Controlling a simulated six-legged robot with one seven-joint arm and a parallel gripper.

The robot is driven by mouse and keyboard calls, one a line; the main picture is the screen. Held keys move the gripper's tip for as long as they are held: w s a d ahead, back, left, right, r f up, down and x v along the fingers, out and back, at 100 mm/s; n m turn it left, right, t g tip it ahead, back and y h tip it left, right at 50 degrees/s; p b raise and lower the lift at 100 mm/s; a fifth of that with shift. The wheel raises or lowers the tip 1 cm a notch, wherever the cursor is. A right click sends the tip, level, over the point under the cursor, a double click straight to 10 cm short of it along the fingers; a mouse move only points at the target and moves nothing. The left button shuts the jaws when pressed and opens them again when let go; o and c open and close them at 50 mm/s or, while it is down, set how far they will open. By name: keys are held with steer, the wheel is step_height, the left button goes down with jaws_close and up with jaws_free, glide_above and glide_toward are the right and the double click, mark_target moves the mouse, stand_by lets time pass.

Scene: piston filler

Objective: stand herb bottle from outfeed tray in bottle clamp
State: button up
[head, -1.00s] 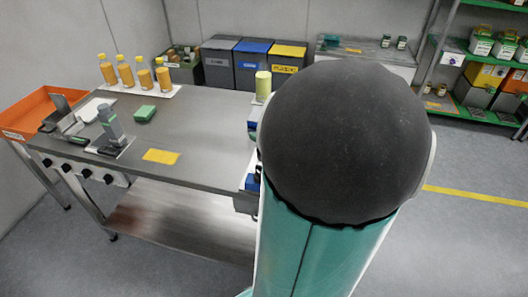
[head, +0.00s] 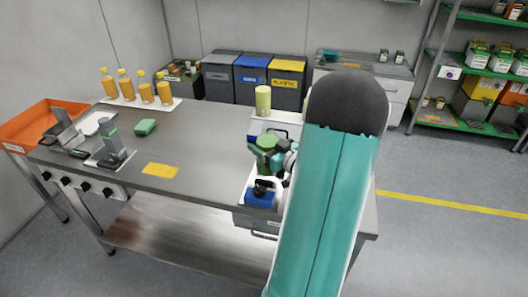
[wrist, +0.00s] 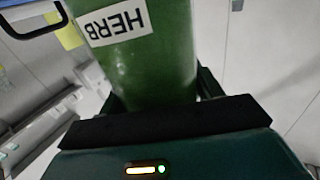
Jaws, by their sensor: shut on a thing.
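The green herb bottle (head: 264,160) is at the right end of the table. In the wrist view the bottle (wrist: 150,60) fills the upper middle, its white HERB label upside down. My gripper (head: 284,160) comes from the right and is shut on the bottle. The wrist view shows the gripper body (wrist: 170,140) close against it. Whether the bottle's base touches anything is hidden. A blue fixture with a black knob (head: 261,192) sits just in front of the bottle; I cannot tell if it is the bottle clamp. I cannot tell for certain which surface is the outfeed tray.
A yellow-green cylinder (head: 263,99) stands behind the bottle. Several orange bottles stand on a white tray (head: 170,104) at the back left. A grey device (head: 113,148), a green block (head: 145,127) and a yellow card (head: 160,170) are on the table. The table's middle (head: 205,145) is clear.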

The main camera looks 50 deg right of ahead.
steer(key=shift+w+d+f, duration=0.15)
steer(key=shift+f, duration=1.55)
steer(key=shift+f, duration=0.15)
steer(key=o, duration=1.4)
steer(key=shift+o, duration=0.2)
steer(key=s+a, duration=0.1)
steer(key=s, duration=1.1)
steer(key=shift+a, duration=0.25)
